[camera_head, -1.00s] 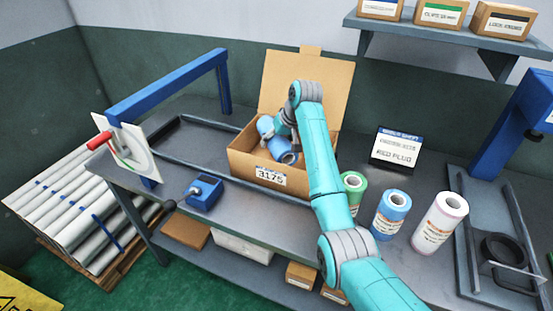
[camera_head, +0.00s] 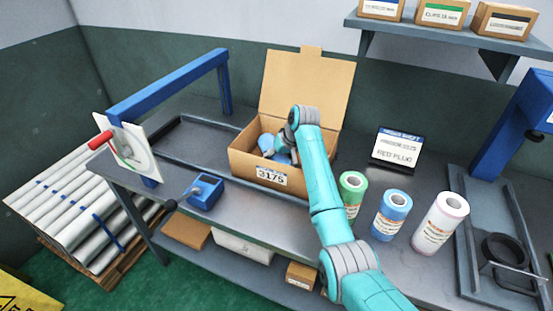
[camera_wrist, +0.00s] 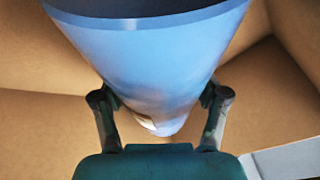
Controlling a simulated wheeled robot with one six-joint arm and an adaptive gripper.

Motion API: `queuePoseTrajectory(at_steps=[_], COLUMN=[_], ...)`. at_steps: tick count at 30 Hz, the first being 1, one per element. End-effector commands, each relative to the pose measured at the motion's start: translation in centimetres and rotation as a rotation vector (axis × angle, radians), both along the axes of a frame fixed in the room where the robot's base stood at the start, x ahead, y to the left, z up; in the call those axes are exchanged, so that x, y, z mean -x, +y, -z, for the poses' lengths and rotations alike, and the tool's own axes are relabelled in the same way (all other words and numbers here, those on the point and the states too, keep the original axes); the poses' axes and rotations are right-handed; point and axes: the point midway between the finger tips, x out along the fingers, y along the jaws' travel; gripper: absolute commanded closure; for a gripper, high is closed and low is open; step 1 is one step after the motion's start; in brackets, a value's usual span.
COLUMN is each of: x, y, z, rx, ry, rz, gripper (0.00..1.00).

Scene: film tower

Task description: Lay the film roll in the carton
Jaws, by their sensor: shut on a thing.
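The open cardboard carton (camera_head: 243,164) stands on the bench with its lid up and a label reading 3175 on its front. A blue film roll (camera_head: 282,157) is inside it, low between the walls and partly hidden by the front wall and my gripper (camera_head: 279,146). In the wrist view the blue roll (camera_wrist: 160,60) fills the space between the two fingers of my gripper (camera_wrist: 160,100), which is shut on it. Brown carton walls (camera_wrist: 40,120) surround it there. Whether the roll touches the carton floor is hidden.
Green (camera_head: 351,190), blue-labelled (camera_head: 390,214) and white-pink (camera_head: 441,222) rolls stand upright to the right. A sign reading RED PLUG (camera_head: 397,147) stands behind them. A blue device (camera_head: 206,192) sits left of the carton's front. A blue frame (camera_head: 170,86) rises at left.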

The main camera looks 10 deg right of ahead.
Motion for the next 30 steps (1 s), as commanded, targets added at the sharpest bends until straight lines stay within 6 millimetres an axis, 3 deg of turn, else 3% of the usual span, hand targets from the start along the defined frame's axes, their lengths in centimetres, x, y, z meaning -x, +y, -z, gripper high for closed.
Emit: queuePoseTrajectory(at_steps=[2,3,6,20,30], x=[0.0,0.0,0.0,0.2,2.3], y=[0.0,0.0,0.0,-0.2,-1.9], z=[0.0,0.2,0.2,-0.6,-6.2], rx=[0.0,0.0,0.0,0.0,0.0], ry=[-0.002,0.001,0.001,-0.001,-0.004], rz=[0.0,0.0,0.0,0.001,0.001], gripper=[0.93,0.22,0.02,0.02,0.02])
